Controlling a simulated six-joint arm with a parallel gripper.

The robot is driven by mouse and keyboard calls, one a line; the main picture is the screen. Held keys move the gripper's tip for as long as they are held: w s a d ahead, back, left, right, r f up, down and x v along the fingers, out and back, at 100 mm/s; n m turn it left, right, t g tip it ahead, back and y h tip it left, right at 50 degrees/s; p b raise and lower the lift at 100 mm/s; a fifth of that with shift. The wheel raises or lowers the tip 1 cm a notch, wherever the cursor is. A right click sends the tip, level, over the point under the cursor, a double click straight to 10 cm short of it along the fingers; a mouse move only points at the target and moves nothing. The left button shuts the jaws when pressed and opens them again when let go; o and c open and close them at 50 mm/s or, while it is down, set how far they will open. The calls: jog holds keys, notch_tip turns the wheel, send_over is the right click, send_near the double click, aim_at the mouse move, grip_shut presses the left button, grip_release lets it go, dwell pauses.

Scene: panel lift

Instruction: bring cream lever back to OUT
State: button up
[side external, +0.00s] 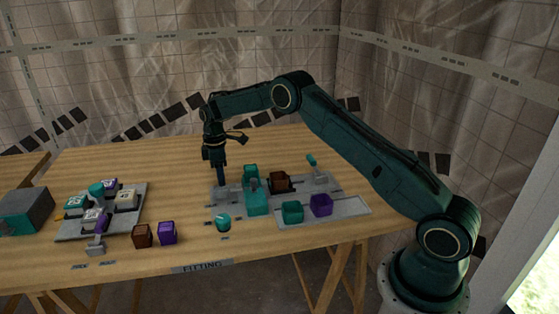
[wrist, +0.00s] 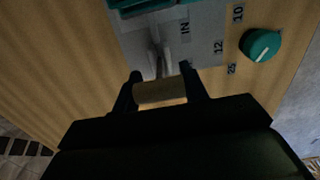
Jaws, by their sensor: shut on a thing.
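The cream lever's handle (wrist: 160,93) shows in the wrist view as a pale bar between my two fingers, joined to a grey metal arm on the panel. My gripper (wrist: 161,76) is shut on this handle. In the side view my gripper (side external: 220,181) points down at the left end of the grey panel (side external: 325,186). The lever cannot be made out there behind the fingers. An IN label (wrist: 185,28) shows on the panel just beyond the handle. I see no OUT label in the wrist view.
A teal knob (side external: 223,222) sits in front of the panel, near my gripper. Another panel (side external: 72,226) lies left. The table behind is clear.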

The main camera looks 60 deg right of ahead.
jog(key=shift+w+a+g, duration=0.1)
jog(key=shift+w+g, duration=0.1)
jog(key=shift+g, duration=0.1)
dwell(0.4)
jog(key=o, duration=1.4)
jog(key=shift+a+r, duration=0.1)
jog(key=shift+w+a+r, duration=0.15)
jog(key=shift+r, duration=1.65)
jog(key=shift+w+a+r, duration=0.1)
jog(key=shift+r, duration=1.7)
